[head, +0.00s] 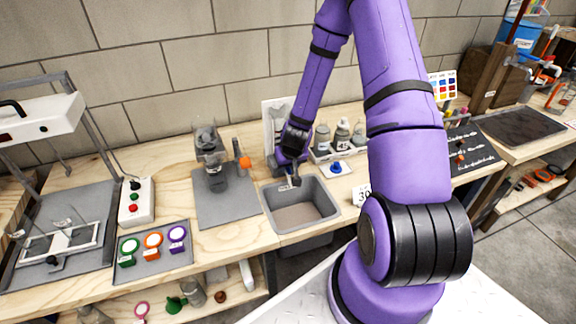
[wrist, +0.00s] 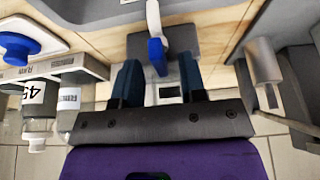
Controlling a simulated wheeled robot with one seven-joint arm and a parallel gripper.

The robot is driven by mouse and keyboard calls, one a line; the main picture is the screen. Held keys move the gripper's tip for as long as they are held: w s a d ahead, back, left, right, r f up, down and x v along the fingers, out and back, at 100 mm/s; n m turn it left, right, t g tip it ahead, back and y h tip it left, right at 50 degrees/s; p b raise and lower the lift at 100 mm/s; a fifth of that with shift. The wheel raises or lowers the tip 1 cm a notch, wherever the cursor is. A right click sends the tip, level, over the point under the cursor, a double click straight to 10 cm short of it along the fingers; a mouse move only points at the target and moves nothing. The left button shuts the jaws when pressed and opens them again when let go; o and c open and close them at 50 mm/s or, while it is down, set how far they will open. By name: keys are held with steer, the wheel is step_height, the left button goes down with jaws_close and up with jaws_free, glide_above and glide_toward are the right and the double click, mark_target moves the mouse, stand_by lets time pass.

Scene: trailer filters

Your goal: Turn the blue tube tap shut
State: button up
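The blue tube tap (wrist: 157,56) hangs on a white tube end (wrist: 153,18) at the top middle of the wrist view. My gripper (wrist: 158,66) is open, its two dark fingers on either side of the blue tap, with a gap visible on each side. The fingers look apart from the tap, though depth is hard to judge. In the head view my gripper (head: 291,160) points down at the back edge of the grey basin (head: 335,212). There the blue tap is hidden behind my gripper or too small to make out.
A blue knob (head: 335,167) on a white plate and a rack of labelled bottles (head: 341,133) stand right of my gripper. A glass vessel (head: 210,150) and an orange-topped grey post (head: 244,163) stand left. A tray with coloured tags (head: 152,266) lies farther left.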

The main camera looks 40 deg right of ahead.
steer(key=shift+w+f, duration=0.15)
steer(key=shift+f, duration=0.1)
jaws_close()
steer(key=shift+m, duration=0.3)
steer(key=m+h, duration=0.1)
steer(key=m, duration=0.1)
steer(key=m+g+h, duration=0.1)
steer(key=m, duration=0.2)
steer(key=shift+w+a, duration=0.1)
steer(key=shift+m+g+h, duration=0.5)
steer(key=shift+m+g, duration=0.1)
steer(key=shift+m, duration=1.5)
steer(key=shift+m+g, duration=0.5)
steer(key=shift+m, duration=0.7)
